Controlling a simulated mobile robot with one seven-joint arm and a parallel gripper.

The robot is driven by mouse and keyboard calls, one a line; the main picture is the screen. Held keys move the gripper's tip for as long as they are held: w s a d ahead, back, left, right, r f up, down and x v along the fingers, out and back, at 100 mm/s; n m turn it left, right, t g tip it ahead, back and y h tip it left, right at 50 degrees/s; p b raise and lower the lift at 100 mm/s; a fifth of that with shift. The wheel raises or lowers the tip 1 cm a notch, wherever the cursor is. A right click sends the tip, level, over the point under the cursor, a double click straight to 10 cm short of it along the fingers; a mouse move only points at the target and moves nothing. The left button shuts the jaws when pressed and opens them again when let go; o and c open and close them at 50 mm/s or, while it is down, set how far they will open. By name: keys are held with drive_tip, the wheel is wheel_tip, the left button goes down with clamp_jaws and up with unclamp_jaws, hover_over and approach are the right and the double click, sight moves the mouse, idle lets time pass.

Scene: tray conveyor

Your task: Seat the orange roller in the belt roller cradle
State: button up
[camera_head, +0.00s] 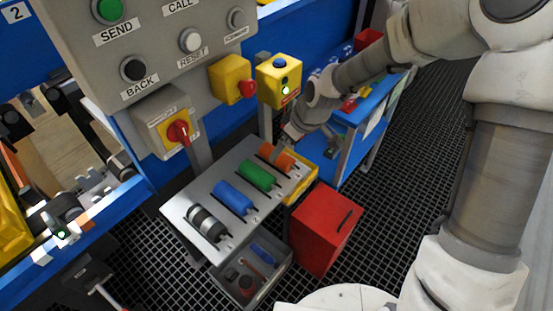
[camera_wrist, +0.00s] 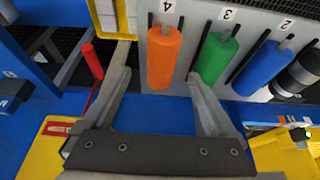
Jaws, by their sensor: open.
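The orange roller (camera_head: 277,156) lies in the end slot of a grey rack (camera_head: 262,208). In the wrist view the orange roller (camera_wrist: 164,58) lies beside the label 4. My gripper (camera_head: 290,138) is at the orange roller's far end. In the wrist view my gripper (camera_wrist: 159,76) is open and empty, with one finger on each side of the roller's near end. The left finger is clear of the roller and the right finger shows beside the green roller. I cannot clearly pick out the belt roller cradle; metal brackets (camera_head: 92,188) show on the conveyor at left.
A green roller (camera_head: 258,176), a blue roller (camera_head: 234,197) and a black-and-white roller (camera_head: 207,222) share the rack. A red box (camera_head: 322,240) and a grey tool bin (camera_head: 268,282) stand nearby. The button panel (camera_head: 150,50) and yellow button box (camera_head: 278,85) rise behind.

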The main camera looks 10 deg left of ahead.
drive_tip(key=b+x, duration=0.1)
drive_tip(key=x, duration=0.4)
drive_tip(key=shift+a+f+b, duration=0.15)
drive_tip(key=shift+b, duration=0.15)
clamp_jaws()
